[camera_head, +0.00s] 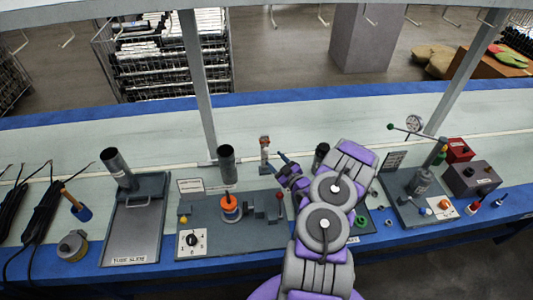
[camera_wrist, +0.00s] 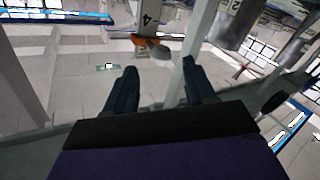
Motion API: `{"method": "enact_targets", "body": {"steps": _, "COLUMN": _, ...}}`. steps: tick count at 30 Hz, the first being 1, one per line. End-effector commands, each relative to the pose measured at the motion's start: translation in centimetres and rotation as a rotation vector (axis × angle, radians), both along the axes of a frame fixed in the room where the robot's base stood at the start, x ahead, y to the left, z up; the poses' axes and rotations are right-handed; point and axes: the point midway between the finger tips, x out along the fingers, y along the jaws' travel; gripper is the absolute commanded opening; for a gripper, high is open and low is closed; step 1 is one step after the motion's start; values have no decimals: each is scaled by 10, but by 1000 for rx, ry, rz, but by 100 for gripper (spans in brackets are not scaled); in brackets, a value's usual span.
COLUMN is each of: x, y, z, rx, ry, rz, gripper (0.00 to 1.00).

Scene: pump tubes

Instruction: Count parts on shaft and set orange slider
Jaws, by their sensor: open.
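My gripper (camera_head: 284,158) is just right of that post, above the bench. In the wrist view, my gripper (camera_wrist: 159,78) is open, with nothing between its fingers. Beyond the fingertips, an orange piece (camera_wrist: 148,41) sits below a "4" on a grey upright. It looks like the slider and is apart from the fingers. The number of parts on the shaft cannot be told.
A tube slide tray (camera_head: 135,235) with a dark tube lies left of the station. A gauge station (camera_head: 415,195) and a grey box (camera_head: 472,178) are at right. Posts rise from the bench. The rear bench strip is mostly clear.

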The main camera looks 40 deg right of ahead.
Motion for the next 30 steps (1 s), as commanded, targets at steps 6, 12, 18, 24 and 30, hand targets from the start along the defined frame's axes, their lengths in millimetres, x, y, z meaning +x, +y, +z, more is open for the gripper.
{"method": "enact_targets", "body": {"steps": 6, "x": 39, "y": -1, "z": 0, "rx": -4, "ry": -3, "rz": 5, "gripper": 55}}
{"method": "enact_targets", "body": {"steps": 12, "x": 62, "y": -4, "z": -1, "rx": -2, "ry": 0, "rz": 3, "gripper": 55}}
{"method": "enact_targets", "body": {"steps": 18, "x": 71, "y": -5, "z": 0, "rx": 1, "ry": 0, "rz": 1, "gripper": 55}}
{"method": "enact_targets", "body": {"steps": 24, "x": 71, "y": -5, "z": 0, "rx": 1, "ry": 0, "rz": 1, "gripper": 55}}
{"method": "enact_targets", "body": {"steps": 30, "x": 71, "y": -5, "z": 0, "rx": 1, "ry": 0, "rz": 1, "gripper": 39}}
